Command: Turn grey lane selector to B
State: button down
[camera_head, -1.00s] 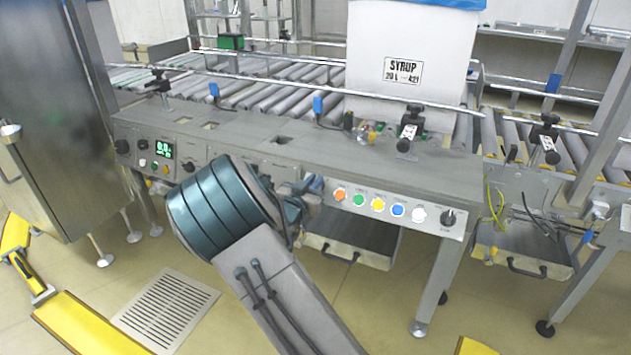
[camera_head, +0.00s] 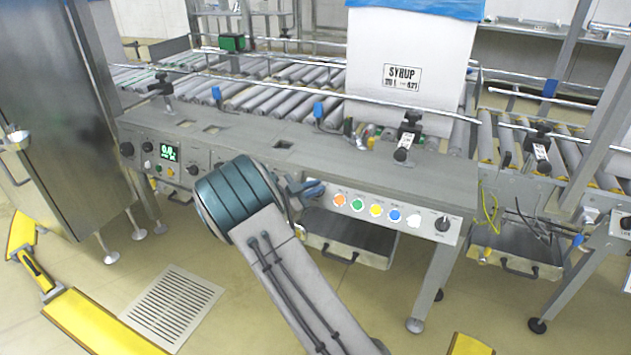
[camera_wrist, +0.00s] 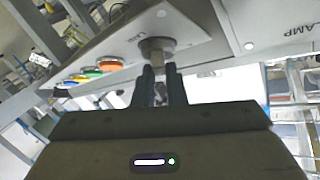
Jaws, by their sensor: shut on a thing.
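The grey lane selector (camera_wrist: 157,50) is a knob on the light panel in the wrist view. The two dark fingers of my gripper (camera_wrist: 160,84) are closed on its near end, one on each side. Part of a label that seems to start with "LAN" shows beside the knob. The knob's pointer and the letter it faces cannot be made out.
Orange (camera_head: 339,200), green, yellow, blue and white buttons line the panel, with a black knob (camera_head: 442,223) at its right end. A green display (camera_head: 168,152) sits to the left. A white SYRUP box (camera_head: 412,60) stands on rollers behind. A drawer (camera_head: 347,236) hangs below.

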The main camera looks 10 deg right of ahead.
jog(key=shift+f+m+g+p, duration=0.3)
jog(key=shift+m+g, duration=0.4)
jog(key=shift+m, duration=0.1)
jog(key=shift+s, duration=0.1)
jog(key=c, duration=1.5)
grip_release()
jog(key=shift+r+m, duration=0.1)
jog(key=shift+m, duration=0.2)
jog(key=shift+a+r+p, duration=0.2)
jog(key=shift+a+p, duration=0.1)
jog(key=shift+a, duration=0.1)
jog(key=p+v, duration=0.2)
jog(key=v, duration=1)
jog(key=shift+s+a+p, duration=0.1)
jog(key=shift+a+p, duration=0.25)
jog(key=shift+r, duration=0.15)
